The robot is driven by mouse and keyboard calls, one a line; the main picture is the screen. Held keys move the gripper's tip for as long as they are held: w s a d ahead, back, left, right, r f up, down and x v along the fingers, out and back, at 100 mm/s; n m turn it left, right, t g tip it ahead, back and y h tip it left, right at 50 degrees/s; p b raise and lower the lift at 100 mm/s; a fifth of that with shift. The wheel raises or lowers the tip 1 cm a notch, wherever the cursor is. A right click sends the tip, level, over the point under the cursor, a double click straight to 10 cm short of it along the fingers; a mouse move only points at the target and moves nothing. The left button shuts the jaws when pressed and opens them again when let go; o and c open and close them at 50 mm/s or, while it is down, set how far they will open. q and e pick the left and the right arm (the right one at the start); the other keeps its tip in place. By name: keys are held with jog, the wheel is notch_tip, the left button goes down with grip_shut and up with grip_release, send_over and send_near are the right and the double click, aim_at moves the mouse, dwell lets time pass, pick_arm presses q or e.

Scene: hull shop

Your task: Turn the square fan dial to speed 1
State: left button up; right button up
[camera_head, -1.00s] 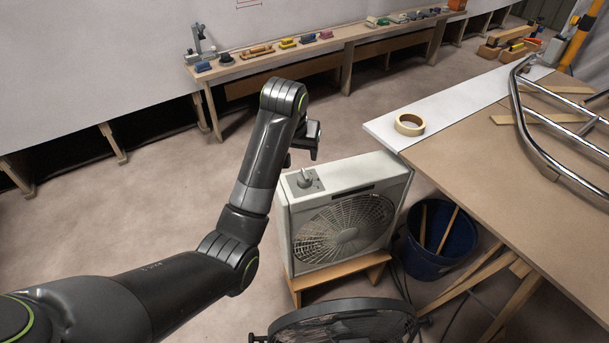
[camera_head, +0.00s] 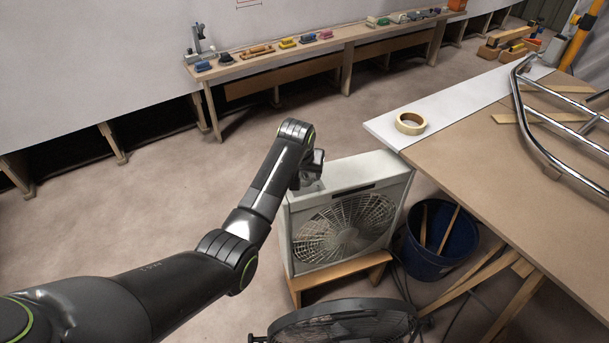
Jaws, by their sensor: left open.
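The square fan (camera_head: 375,171) is a pale box with a round wire grille, standing upright on a small wooden stand (camera_head: 345,275). Its dial sat on a grey plate at the left end of the top in the earlier view; my gripper now hides it. My left gripper (camera_head: 310,180) is open and points down at that end of the fan's top. I cannot tell whether its fingers touch the dial or stand around it. My right gripper is not in view.
A round black fan (camera_head: 345,322) stands in front of the square fan. A blue bucket (camera_head: 440,240) with sticks is to its right, beside a workbench (camera_head: 480,150) holding a tape roll (camera_head: 410,123) and chrome railing (camera_head: 535,125). The floor left of the fan is clear.

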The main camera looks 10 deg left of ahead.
pick_arm(q)
jog(key=shift+x, duration=1.2)
jog(key=c, duration=1)
jog(key=shift+a+r+m+h+p, duration=0.1)
jog(key=shift+r+m+h+p, duration=0.2)
jog(key=shift+m+p, duration=0.5)
jog(key=shift+f+m+h+p, duration=0.1)
jog(key=shift+m+h+p, duration=0.3)
jog(key=shift+m+p, duration=0.65)
jog(key=shift+w+a+f+m+h, duration=0.1)
jog(key=shift+m+h, duration=0.4)
jog(key=shift+m, duration=0.75)
jog(key=shift+m+g+h, duration=0.4)
jog(key=shift+m+g, duration=0.1)
jog(key=shift+m, duration=0.8)
